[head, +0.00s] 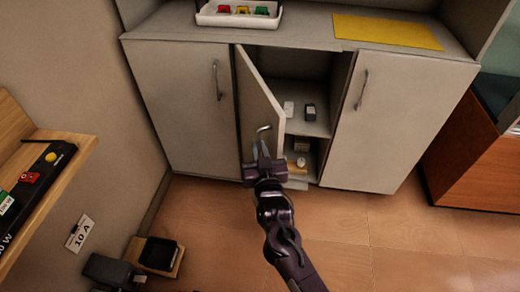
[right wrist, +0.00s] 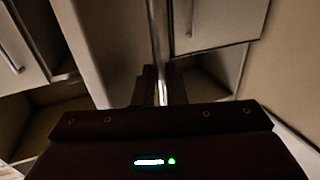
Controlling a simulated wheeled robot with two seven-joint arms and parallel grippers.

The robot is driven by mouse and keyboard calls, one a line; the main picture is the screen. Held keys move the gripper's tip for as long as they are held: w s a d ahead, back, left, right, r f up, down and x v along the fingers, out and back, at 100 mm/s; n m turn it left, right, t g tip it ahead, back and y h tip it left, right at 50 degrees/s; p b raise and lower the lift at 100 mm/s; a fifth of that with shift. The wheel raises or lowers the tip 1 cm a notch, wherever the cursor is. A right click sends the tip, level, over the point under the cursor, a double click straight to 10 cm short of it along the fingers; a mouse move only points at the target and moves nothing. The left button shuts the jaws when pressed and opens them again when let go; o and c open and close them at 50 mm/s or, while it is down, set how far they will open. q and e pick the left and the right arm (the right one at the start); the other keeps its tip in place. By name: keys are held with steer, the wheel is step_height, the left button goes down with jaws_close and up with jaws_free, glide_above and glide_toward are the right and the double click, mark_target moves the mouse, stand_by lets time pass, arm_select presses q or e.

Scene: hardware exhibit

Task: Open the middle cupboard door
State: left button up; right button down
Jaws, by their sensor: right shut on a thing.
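The middle cupboard door (head: 258,108) stands partly open, hinged on its left side and swung out toward me. Its metal bar handle (head: 264,128) is near the door's free edge. My right gripper (head: 264,156) is shut on this handle. In the right wrist view the handle (right wrist: 158,50) runs down into the jaws, whose tips are dark and hard to make out. Through the gap the cupboard's inner shelf (head: 305,122) shows. My left gripper is in neither view.
Shelves hold several small items, including a dark one (head: 310,112). Closed left (head: 180,100) and right (head: 400,115) doors flank the opening. A tray (head: 240,18) and yellow mat (head: 385,31) lie on top. A wooden bench (head: 45,150) is at left; the floor right of my arm is clear.

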steer(key=shift+w+r, duration=0.15)
steer(key=shift+r, duration=0.25)
steer(key=c, duration=1.9)
jaws_free()
steer(key=o, duration=0.4)
steer(key=shift+w+a+f, duration=0.1)
steer(key=shift+w+f, duration=0.05)
steer(key=shift+f, duration=0.15)
steer(key=v, duration=0.8)
steer(key=shift+c, duration=0.3)
